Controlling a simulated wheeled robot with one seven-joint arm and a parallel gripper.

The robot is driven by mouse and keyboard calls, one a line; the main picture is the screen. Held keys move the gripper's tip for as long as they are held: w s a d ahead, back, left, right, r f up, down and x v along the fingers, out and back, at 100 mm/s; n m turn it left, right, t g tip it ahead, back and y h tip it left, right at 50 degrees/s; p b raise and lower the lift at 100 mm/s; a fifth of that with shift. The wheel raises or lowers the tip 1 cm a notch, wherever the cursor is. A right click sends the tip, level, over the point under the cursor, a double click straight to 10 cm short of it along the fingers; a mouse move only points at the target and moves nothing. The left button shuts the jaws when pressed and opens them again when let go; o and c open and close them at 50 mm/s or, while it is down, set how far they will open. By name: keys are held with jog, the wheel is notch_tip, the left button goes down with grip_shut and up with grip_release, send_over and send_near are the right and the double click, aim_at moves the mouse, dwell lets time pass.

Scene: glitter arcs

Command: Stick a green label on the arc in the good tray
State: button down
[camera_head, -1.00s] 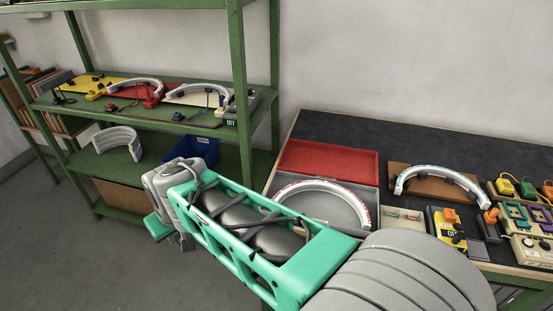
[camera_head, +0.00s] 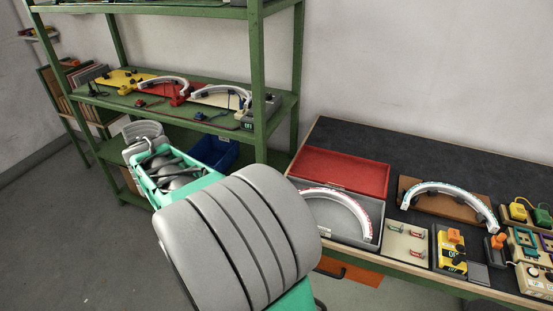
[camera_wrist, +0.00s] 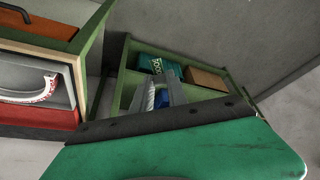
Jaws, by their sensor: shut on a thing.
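My gripper (camera_wrist: 166,82) shows in the wrist view with its fingers close together, in front of the lower shelf. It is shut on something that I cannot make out. Another arc (camera_head: 352,213), white with red marks, lies in the grey case (camera_head: 375,243) on the table. It also shows in the wrist view (camera_wrist: 40,94). No tray clearly marked good can be told, and I cannot make out a green label.
A blue bin (camera_head: 218,150) stands on the lower shelf. The upper shelf (camera_head: 120,98) holds boards with arcs. On the table, a brown board (camera_head: 425,206) bears an arc, beside a pale card (camera_head: 393,249) with red pieces and several devices. Shelf posts (camera_head: 260,85) stand near my arm.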

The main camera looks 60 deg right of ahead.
jog(key=s+d+m+g+p, duration=0.1)
jog(key=s+d+m, duration=0.15)
jog(key=d, duration=0.35)
jog(key=s+d+r+m+g+h+p, duration=0.1)
jog(key=s+d+m, duration=0.15)
jog(key=d, duration=0.25)
jog(key=s+d+m+g+p, duration=0.1)
jog(key=s+d+m, duration=0.15)
jog(key=d, duration=0.35)
jog(key=s+d+m+g+p, duration=0.3)
jog(key=s+d+m, duration=0.5)
jog(key=s+d, duration=0.45)
jog(key=shift+n+t+y, duration=0.25)
jog(key=shift+t+y, duration=0.05)
jog(key=f+b, duration=0.1)
jog(key=f, duration=0.1)
jog(key=f+b, duration=0.1)
jog(key=f, duration=0.1)
jog(key=f+b, duration=0.1)
jog(key=f, duration=0.1)
jog(key=shift+s+a+f+b, duration=0.1)
jog(key=shift+s+f+b, duration=0.15)
jog(key=shift+s+b, duration=0.15)
jog(key=shift+f+b, duration=0.4)
jog(key=shift+f, duration=0.1)
jog(key=shift+w+a+f+b, duration=0.1)
jog(key=shift+f+b, duration=0.45)
jog(key=shift+b, duration=0.3)
